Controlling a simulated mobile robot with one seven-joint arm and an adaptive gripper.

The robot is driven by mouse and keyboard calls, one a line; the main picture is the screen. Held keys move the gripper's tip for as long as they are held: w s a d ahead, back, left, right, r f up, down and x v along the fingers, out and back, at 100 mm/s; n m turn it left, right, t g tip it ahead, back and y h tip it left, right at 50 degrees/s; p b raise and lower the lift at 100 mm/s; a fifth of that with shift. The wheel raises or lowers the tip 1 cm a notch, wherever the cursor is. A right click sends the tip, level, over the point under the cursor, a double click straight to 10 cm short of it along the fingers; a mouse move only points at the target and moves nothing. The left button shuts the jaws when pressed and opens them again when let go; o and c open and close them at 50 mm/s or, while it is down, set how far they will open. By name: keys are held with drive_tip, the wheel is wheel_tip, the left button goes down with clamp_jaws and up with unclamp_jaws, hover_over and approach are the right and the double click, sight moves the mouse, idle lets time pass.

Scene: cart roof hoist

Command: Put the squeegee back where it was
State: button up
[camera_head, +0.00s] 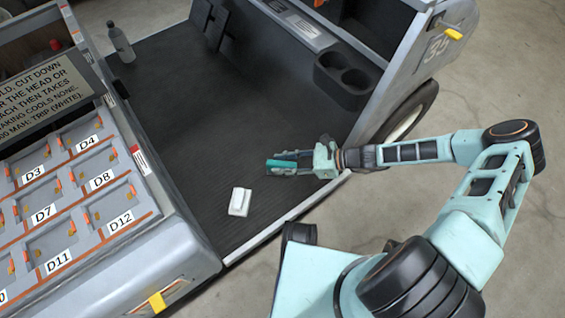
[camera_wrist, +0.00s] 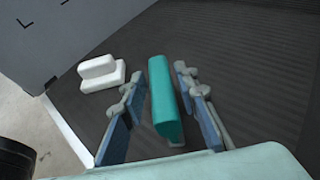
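My gripper (camera_head: 305,163) is low over the dark ribbed cart floor. In the wrist view its two fingers (camera_wrist: 158,110) are spread apart, one on each side of a teal bar (camera_wrist: 163,97), with dark gaps showing beside it. The teal bar also shows in the head view (camera_head: 281,164). A white piece with a flat base and a raised ridge (camera_head: 240,201) lies apart on the floor, left of and nearer than the gripper; it also shows in the wrist view (camera_wrist: 102,74). I cannot tell for sure which of the two is the squeegee. The bar's underside is hidden.
A grey panel of labelled compartments (camera_head: 75,205) stands on the left. A clear bottle (camera_head: 120,43) stands at the back left. A dark double cup holder (camera_head: 344,77) and a wheel (camera_head: 405,113) are at the right. The middle of the cart floor (camera_head: 200,120) is clear.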

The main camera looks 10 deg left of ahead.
drive_tip(key=shift+o, duration=0.6)
drive_tip(key=shift+r, duration=0.1)
drive_tip(key=shift+d+r, duration=0.15)
drive_tip(key=shift+d, duration=0.1)
drive_tip(key=p+v, duration=0.3)
drive_tip(key=v, duration=0.8)
drive_tip(key=shift+d, duration=0.2)
drive_tip(key=shift+w+r, duration=0.1)
